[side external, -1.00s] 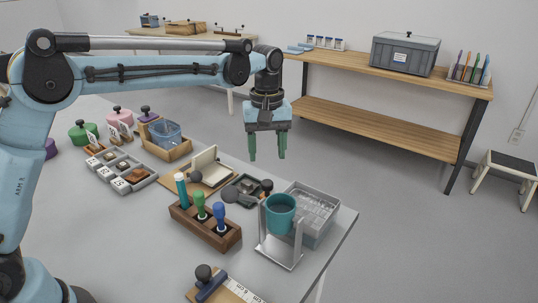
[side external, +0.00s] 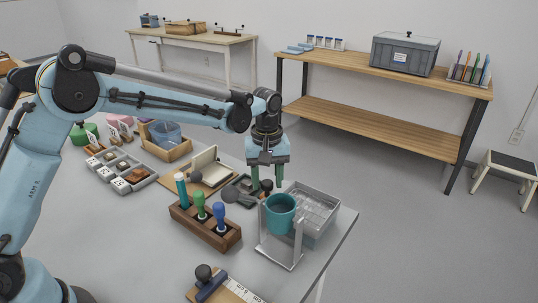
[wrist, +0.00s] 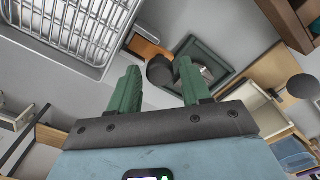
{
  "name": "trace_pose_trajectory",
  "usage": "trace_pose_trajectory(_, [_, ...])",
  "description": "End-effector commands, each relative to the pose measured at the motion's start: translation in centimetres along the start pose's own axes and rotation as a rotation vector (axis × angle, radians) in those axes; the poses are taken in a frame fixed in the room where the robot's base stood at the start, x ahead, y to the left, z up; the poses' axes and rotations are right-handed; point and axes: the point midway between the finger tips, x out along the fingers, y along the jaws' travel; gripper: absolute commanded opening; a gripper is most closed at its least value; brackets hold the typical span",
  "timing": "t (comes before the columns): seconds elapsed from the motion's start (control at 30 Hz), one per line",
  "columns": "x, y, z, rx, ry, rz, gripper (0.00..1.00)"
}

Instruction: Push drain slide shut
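My gripper (side external: 267,187) points down over the table with its fingers apart. A dark round knob (wrist: 160,70) shows between the fingertips in the wrist view; I cannot tell if they touch it. The knob is at the end of a small dark grey-green tray (wrist: 207,66), with an orange-brown piece (wrist: 146,48) beside it. The tray (side external: 240,186) also shows in the side view, partly behind my fingers. No label marks the drain slide; the knobbed piece here may be it, and how far open it stands is unclear.
A grey bin with a wire rack (side external: 318,207) stands close to the right, and a teal cup on a metal stand (side external: 281,222) in front of it. A wooden holder with coloured handles (side external: 205,226) is at front left.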

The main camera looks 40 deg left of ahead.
Motion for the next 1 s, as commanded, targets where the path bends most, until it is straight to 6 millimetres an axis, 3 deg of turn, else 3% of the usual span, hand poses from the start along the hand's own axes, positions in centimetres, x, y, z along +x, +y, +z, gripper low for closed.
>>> trace_pose_trajectory(0.03, [0.0,0.0,0.0,0.0,0.0,0.0,0.4])
trace_pose_trajectory(0.3, [0.0,0.0,0.0,0.0,0.0,0.0,0.0])
trace_pose_trajectory(0.87, [-0.1,1.0,1.0,0.002,-0.003,0.003,0.0])
trace_pose_trajectory(0.9, [-0.1,1.0,1.0,0.003,-0.004,0.004,0.38])
trace_pose_trajectory(1.0, [0.0,1.0,1.0,0.002,-0.003,0.004,0.54])
